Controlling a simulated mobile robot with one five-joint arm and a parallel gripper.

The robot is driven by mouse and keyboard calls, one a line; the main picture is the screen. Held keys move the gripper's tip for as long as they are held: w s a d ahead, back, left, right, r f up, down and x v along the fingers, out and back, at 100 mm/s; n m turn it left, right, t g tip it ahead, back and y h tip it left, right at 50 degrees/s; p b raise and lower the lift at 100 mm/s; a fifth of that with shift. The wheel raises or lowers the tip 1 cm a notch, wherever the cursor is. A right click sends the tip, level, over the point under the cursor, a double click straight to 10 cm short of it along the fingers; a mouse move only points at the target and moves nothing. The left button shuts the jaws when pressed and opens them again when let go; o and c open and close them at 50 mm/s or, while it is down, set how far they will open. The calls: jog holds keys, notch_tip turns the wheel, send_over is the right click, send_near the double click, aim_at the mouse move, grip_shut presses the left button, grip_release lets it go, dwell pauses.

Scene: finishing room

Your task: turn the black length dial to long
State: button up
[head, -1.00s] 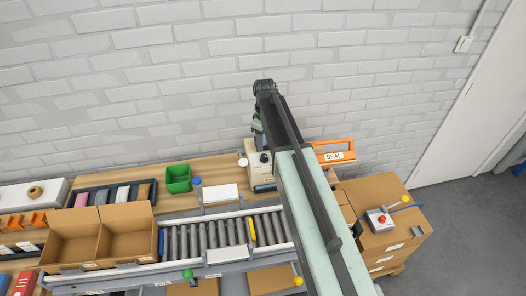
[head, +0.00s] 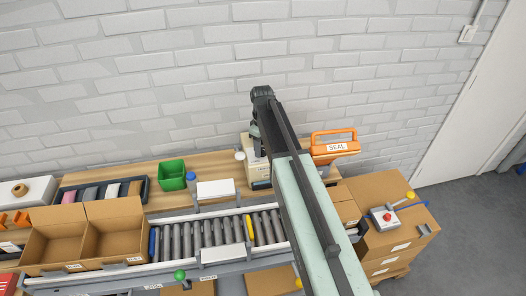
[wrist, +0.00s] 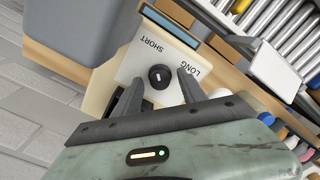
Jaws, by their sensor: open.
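The black length dial (wrist: 160,77) is a round knob with a short white mark, on a pale panel printed SHORT and LONG in the wrist view. SHORT (wrist: 152,45) lies above the dial in the picture and LONG (wrist: 190,69) to its right. My gripper (wrist: 161,79) is open, one finger on each side of the dial, with gaps in the picture; I cannot tell whether either finger touches it. In the head view the cream machine (head: 257,172) stands on the bench, partly behind my arm, which hides the dial.
An orange SEAL unit (head: 336,148) stands right of the machine. A roller conveyor (head: 205,238) runs in front, with an open carton (head: 82,232) at its left. Cartons (head: 397,245) are stacked at right.

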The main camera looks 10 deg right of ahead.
grip_shut()
jog(key=shift+m, duration=0.3)
jog(key=m, duration=0.3)
jog(key=shift+m, duration=0.3)
jog(key=m, duration=0.4)
jog(key=shift+m, duration=0.3)
jog(key=m, duration=0.4)
jog(key=shift+m, duration=2.5)
